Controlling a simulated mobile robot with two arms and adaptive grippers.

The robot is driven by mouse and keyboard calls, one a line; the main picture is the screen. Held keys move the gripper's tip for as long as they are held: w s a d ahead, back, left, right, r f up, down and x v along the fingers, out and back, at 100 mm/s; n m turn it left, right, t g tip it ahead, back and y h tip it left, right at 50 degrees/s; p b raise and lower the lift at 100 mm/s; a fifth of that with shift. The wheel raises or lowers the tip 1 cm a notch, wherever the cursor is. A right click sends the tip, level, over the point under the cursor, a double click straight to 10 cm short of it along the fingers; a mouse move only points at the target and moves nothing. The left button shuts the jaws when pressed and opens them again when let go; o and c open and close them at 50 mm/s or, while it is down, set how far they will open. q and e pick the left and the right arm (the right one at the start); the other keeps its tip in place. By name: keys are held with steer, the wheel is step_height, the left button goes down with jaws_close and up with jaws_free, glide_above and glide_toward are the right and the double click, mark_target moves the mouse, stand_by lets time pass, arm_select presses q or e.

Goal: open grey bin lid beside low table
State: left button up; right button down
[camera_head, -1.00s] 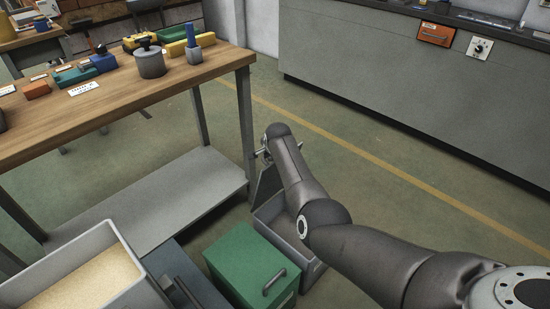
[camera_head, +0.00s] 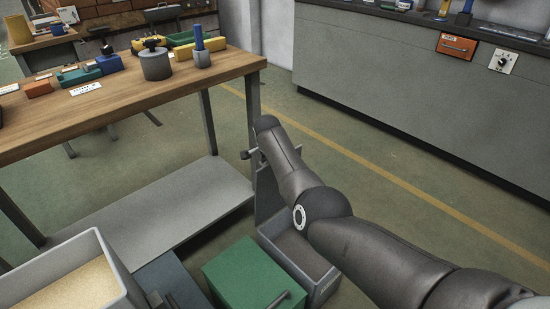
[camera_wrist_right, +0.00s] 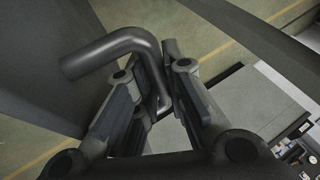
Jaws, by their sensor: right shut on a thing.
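The grey bin (camera_head: 328,281) stands on the floor beside the low table, right of a green box. Its lid (camera_head: 267,195) is raised, standing roughly upright at the bin's far left side, and the bin's inside shows. My right gripper (camera_head: 251,154) is at the lid's upper edge, largely hidden by its own arm in the head view. In the right wrist view my right gripper (camera_wrist_right: 167,85) is shut on the lid's bent dark handle (camera_wrist_right: 112,50), with a finger on either side. My left gripper is not in view.
A green lidded box (camera_head: 245,272) is close beside the bin. A grey tub (camera_head: 112,262) of pale grains and a dark box (camera_head: 172,280) are further left. The wooden table (camera_head: 130,105) with a low shelf (camera_head: 165,205) is behind. Floor to the right is clear up to grey cabinets (camera_head: 420,90).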

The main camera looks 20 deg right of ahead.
steer(key=shift+w+a+f, duration=0.1)
steer(key=shift+w+a, duration=0.1)
steer(key=shift+a, duration=0.3)
steer(key=c, duration=1.5)
jaws_free()
steer(key=shift+w+a, duration=0.15)
steer(key=shift+d, duration=0.3)
steer(key=shift+v, duration=6.05)
steer(key=shift+w+a, duration=0.1)
steer(key=shift+a, duration=0.05)
